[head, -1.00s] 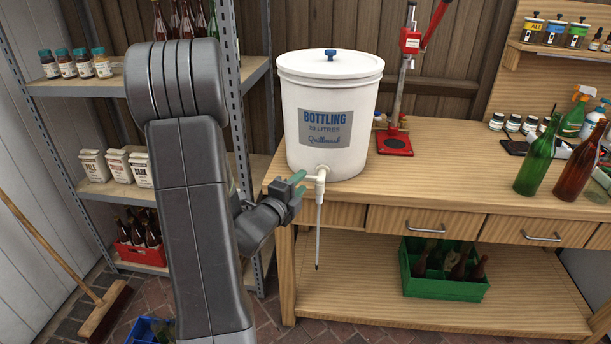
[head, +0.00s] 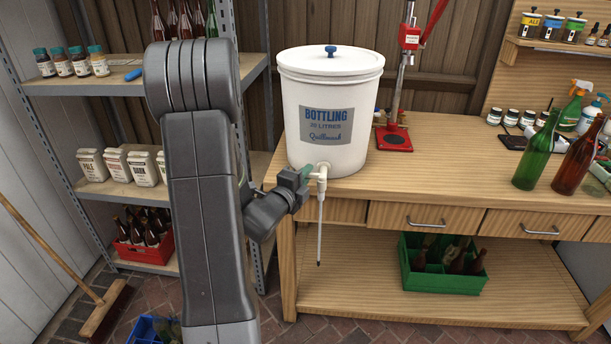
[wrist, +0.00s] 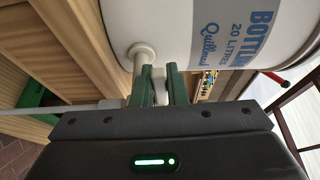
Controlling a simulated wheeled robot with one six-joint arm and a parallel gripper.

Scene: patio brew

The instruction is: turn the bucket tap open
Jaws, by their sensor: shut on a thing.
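The white bottling bucket (head: 333,100) stands at the left end of the wooden workbench (head: 440,170). Its white tap (head: 321,172) sticks out low on the front, with a thin tube (head: 320,225) hanging straight down from it. My gripper (head: 304,176) is at the left side of the tap. In the wrist view my gripper (wrist: 160,84) has its two green fingers on either side of a small white piece of the tap, shut on what looks like its handle. The tap body (wrist: 141,56) shows just left of the fingers. The handle's exact angle is mostly hidden by the fingers.
A red bench capper (head: 395,135) stands right of the bucket. Green and brown bottles (head: 538,155) stand at the bench's right. A metal shelf (head: 110,85) is at the left. A green crate (head: 440,275) sits on the lower shelf, clear of the tube.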

